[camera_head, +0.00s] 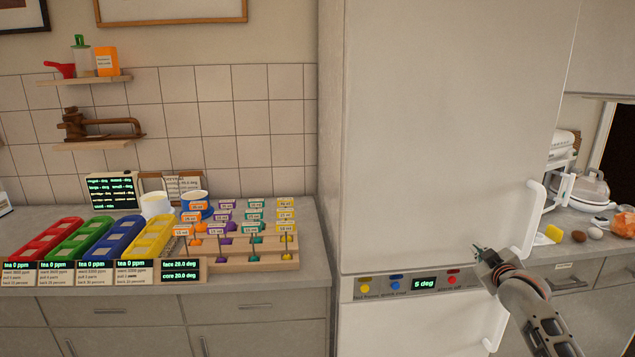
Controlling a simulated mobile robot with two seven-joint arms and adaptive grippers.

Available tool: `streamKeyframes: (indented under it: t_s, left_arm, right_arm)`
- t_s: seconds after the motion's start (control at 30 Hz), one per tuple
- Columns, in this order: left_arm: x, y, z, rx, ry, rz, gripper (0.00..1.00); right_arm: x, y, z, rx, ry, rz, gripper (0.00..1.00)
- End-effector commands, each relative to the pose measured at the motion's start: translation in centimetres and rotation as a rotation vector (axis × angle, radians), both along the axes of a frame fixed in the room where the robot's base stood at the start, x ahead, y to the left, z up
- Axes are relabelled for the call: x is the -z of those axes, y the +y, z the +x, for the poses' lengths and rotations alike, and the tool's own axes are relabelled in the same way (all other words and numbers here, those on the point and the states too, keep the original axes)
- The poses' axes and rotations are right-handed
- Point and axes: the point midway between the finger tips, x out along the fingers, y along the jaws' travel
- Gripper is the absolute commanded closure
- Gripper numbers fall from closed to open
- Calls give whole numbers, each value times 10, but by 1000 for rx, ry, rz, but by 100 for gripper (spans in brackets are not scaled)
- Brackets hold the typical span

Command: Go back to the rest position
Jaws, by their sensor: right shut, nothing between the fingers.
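My right gripper (482,254) is shut and empty. It is in front of the white fridge (440,140), just above the control strip (420,285) and left of the upper door's handle (533,215). The picture does not settle whether it touches the fridge. The fridge doors look closed. The strip has a display reading 5 deg and several coloured buttons. My right arm comes in from the lower right. My left gripper is not in view.
The left counter (300,280) holds red, green, blue and yellow trays (150,236), two mugs, and a wooden rack (250,262) of labelled coloured scoops. Wall shelves (92,145) hang at the left.

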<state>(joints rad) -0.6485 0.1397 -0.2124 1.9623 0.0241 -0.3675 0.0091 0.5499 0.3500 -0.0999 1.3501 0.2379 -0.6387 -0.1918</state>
Motion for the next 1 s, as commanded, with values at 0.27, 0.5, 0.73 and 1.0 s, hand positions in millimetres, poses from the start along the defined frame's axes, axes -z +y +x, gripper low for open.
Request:
streamKeyframes:
  t_s: [0.27,0.5,0.73,1.0]
  left_arm:
    - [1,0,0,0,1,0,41]
    - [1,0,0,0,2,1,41]
    - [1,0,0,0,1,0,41]
    - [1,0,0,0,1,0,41]
  right_arm:
    - [-37,16,-2,-21,-234,120,100]
    - [53,59,-49,-69,-132,144,100]
    - [158,115,-135,-124,4,197,100]
    - [258,183,-278,-170,180,297,100]
